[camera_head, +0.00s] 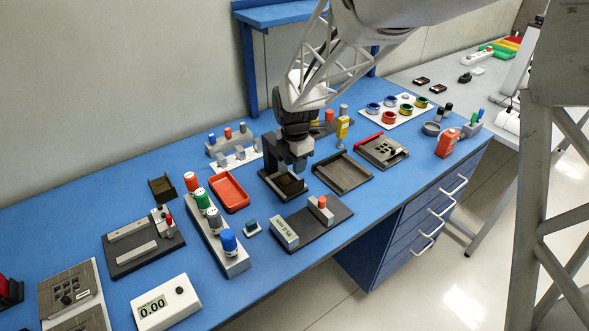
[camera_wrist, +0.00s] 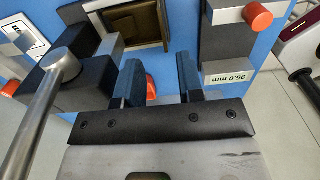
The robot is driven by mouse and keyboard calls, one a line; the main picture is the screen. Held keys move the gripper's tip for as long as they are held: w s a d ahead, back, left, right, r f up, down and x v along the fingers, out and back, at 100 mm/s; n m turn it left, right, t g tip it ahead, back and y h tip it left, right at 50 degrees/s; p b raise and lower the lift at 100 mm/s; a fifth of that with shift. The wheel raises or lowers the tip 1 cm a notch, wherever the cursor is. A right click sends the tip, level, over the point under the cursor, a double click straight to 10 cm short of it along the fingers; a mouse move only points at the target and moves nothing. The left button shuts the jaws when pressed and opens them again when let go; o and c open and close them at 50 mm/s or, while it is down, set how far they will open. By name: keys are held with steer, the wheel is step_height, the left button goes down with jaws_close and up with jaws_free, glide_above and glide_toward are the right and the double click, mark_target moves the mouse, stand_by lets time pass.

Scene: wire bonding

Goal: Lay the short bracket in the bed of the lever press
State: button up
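My gripper (camera_head: 299,164) hangs over the dark lever press (camera_head: 268,150) near the middle of the bench. In the wrist view my gripper (camera_wrist: 158,62) has its two blue fingers apart, with nothing held between them. The press bed (camera_head: 288,184) is a dark framed recess just below the fingers. In the wrist view the bed (camera_wrist: 139,22) shows a brownish hollow beyond the fingertips, with no bracket that I can make out. Small grey angled pieces (camera_head: 238,153) stand on a white plate left of the press. I cannot tell which is the short bracket.
A red tray (camera_head: 230,193) lies left of the press. A dark plate with a length gauge (camera_head: 286,233) is in front, its display also visible in the wrist view (camera_wrist: 228,77). A shallow grey tray (camera_head: 342,175) is to the right. The press lever (camera_wrist: 38,118) passes beside my gripper.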

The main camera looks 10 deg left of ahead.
steer(key=shift+d, duration=0.1)
steer(key=shift+d, duration=0.2)
jaws_close()
steer(key=d+r+n+t+y, duration=0.1)
steer(key=d+n+t+y, duration=0.1)
steer(key=d+n+t, duration=0.65)
steer(key=s+a+n+g+y, duration=0.2)
steer(key=s+a+n+y, duration=0.1)
steer(key=s+n, duration=0.5)
steer(key=shift+s+a+f+n+y, duration=0.15)
steer(key=shift+s+f+n+y, duration=0.2)
steer(key=shift+n+y, duration=0.45)
